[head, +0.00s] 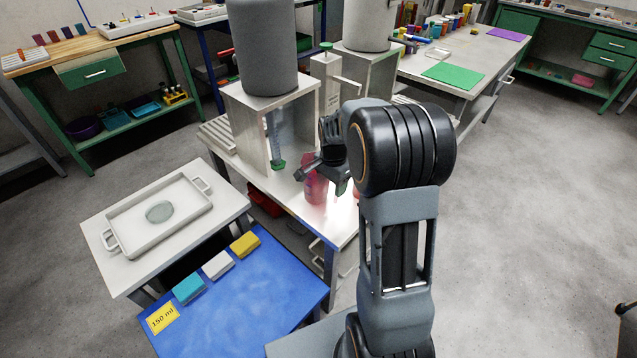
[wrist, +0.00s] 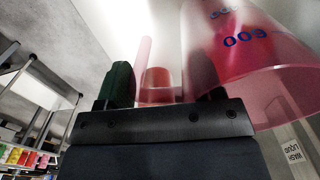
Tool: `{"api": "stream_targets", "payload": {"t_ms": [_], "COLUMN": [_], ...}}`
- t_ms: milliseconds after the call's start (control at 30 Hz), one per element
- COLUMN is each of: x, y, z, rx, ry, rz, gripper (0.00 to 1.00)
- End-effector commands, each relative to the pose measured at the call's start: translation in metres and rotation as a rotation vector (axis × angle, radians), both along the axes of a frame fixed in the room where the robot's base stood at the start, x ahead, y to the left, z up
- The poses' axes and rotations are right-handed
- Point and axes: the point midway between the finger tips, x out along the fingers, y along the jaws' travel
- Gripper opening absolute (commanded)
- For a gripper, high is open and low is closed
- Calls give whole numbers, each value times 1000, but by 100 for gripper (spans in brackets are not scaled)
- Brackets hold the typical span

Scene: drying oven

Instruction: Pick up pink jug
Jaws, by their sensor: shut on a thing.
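The pink jug (head: 316,190) is see-through and stands upright at the front of the white table, below my gripper (head: 324,174). Whether its base touches the table is hard to tell. In the wrist view the jug (wrist: 262,85) fills the upper right, with a blue "600" mark on its wall. My gripper also shows there (wrist: 165,92), with one green-padded finger at left and the other largely hidden by the jug. It is shut on the jug; a narrow pink strip rises between the fingers, perhaps the handle.
A metal stand (head: 245,110) with a grey cylinder (head: 263,45) is close behind the jug. A white tray (head: 150,240) holding a round disc is on a side table at left. A blue mat (head: 240,310) bears teal, white and yellow blocks and a "150 ml" card (head: 163,318).

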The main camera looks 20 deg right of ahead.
Motion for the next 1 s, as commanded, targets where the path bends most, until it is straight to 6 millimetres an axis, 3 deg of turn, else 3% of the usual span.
{"api": "stream_targets", "payload": {"t_ms": [367,767,1000], "x": [-1,-1,0], "y": [0,0,0], "z": [-1,2,13], "rx": [1,0,-1], "ry": [4,3,0], "rz": [0,0,0], "gripper": [9,9,9]}}
